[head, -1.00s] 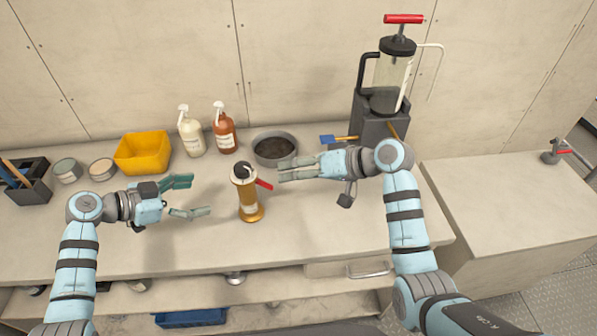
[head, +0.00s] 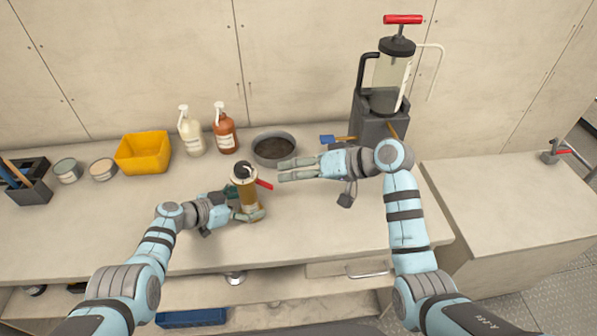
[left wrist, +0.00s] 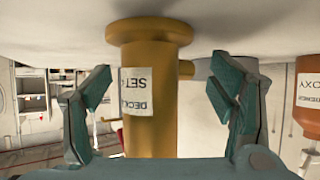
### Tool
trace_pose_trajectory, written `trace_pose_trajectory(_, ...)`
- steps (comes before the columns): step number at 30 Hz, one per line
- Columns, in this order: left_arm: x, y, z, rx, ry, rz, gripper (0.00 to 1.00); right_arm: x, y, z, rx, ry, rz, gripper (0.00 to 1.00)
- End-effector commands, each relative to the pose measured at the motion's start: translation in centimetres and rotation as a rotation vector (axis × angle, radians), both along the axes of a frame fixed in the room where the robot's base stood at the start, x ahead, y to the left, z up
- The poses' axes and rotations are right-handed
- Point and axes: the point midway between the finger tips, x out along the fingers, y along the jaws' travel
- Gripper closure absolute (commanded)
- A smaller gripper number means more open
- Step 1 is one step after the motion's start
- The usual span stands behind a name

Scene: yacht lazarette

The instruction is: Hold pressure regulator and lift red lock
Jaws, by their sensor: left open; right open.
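The pressure regulator is a brass-coloured upright cylinder with a pale label and a dark top, standing on the bench in the head view (head: 249,193). In the left wrist view the regulator (left wrist: 151,130) appears upside down between the fingers. The red lock (head: 264,184) sticks out from the regulator's upper right side. My left gripper (head: 243,207) is open, with its fingers on either side of the regulator body; in the left wrist view (left wrist: 160,105) gaps show on both sides. My right gripper (head: 282,170) is open and empty, just right of the red lock and slightly higher in the picture.
A grey bowl (head: 274,149), two pump bottles (head: 190,135) and a yellow bin (head: 142,153) stand behind on the bench. A pump device (head: 384,110) with a red handle stands at the back right. The bench front is clear.

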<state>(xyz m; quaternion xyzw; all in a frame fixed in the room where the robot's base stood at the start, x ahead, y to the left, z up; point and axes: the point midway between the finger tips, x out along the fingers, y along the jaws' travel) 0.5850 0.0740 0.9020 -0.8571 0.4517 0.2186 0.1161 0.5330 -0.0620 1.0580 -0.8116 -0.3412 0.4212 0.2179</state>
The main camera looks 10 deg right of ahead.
Motion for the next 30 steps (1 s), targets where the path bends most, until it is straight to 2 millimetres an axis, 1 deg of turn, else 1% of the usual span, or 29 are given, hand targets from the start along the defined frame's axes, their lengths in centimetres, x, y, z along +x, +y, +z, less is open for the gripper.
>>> trace_pose_trajectory(6,-0.01,-0.03,-0.09,0.0,0.001,0.0,0.23,0.0,0.01,-0.01,0.0,0.0,0.0,0.5)
trace_pose_trajectory(7,-0.02,-0.02,-0.09,0.0,0.001,0.0,0.25,0.0,0.01,-0.01,0.0,0.0,0.0,0.5)
trace_pose_trajectory(17,-0.03,-0.01,-0.11,0.001,0.003,0.001,0.78,0.0,0.01,-0.01,0.0,0.0,0.0,0.5)
trace_pose_trajectory(21,-0.05,0.0,-0.12,0.0,0.003,0.0,0.81,0.0,0.01,-0.01,0.0,0.0,0.0,0.5)
trace_pose_trajectory(26,-0.07,-0.01,-0.16,0.0,0.004,0.001,0.81,0.0,0.0,-0.02,0.0,0.0,0.0,0.5)
trace_pose_trajectory(27,-0.08,-0.01,-0.16,0.0,0.004,0.001,0.52,0.0,0.0,-0.02,0.0,0.0,0.0,0.5)
trace_pose_trajectory(29,-0.08,0.0,-0.17,0.0,0.004,0.001,0.43,0.0,0.0,-0.02,0.0,0.0,0.0,0.5)
trace_pose_trajectory(30,-0.06,0.01,-0.16,0.0,0.004,0.001,0.36,0.0,0.0,-0.02,0.0,0.0,0.0,0.5)
